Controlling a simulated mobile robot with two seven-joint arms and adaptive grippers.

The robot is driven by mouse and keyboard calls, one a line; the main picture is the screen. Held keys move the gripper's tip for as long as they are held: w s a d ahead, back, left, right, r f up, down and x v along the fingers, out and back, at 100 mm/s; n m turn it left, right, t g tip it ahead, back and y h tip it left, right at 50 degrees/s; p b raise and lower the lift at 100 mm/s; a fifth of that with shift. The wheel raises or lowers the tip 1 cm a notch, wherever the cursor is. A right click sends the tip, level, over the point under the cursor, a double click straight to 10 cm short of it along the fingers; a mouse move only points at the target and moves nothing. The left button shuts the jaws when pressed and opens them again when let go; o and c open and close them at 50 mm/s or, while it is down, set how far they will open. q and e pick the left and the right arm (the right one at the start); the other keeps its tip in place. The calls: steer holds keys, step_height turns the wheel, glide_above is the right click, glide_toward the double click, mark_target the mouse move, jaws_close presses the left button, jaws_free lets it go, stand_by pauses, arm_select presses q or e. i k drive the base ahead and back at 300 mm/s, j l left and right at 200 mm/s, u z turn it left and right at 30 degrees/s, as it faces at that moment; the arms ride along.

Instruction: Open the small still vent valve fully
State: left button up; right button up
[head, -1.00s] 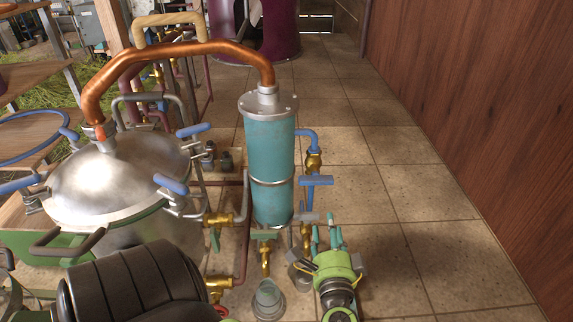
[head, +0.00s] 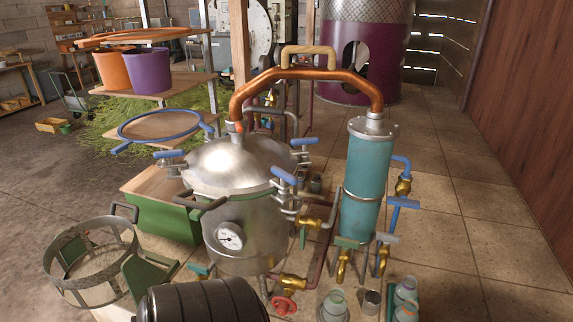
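The small still is a steel pot (head: 242,262) with a domed lid (head: 222,165) and a round gauge (head: 230,236). A copper pipe (head: 312,73) arches from the lid to a teal column (head: 366,168). Several brass valves show: one with a blue lever (head: 404,202) right of the column, one beside the pot (head: 310,223), one low with a red handwheel (head: 284,305), and others under the column (head: 342,265). I cannot tell which is the vent valve, nor how far any is open. Neither gripper is visible now.
A green-sided box (head: 160,223) and a round metal basket (head: 62,246) stand left of the pot. Small vessels (head: 335,306) stand on the floor below the column. The tiled floor (head: 470,235) at the right is clear up to the wood wall (head: 535,110).

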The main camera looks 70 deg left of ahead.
mark_target(303, 233)
steer(key=u, duration=1.45)
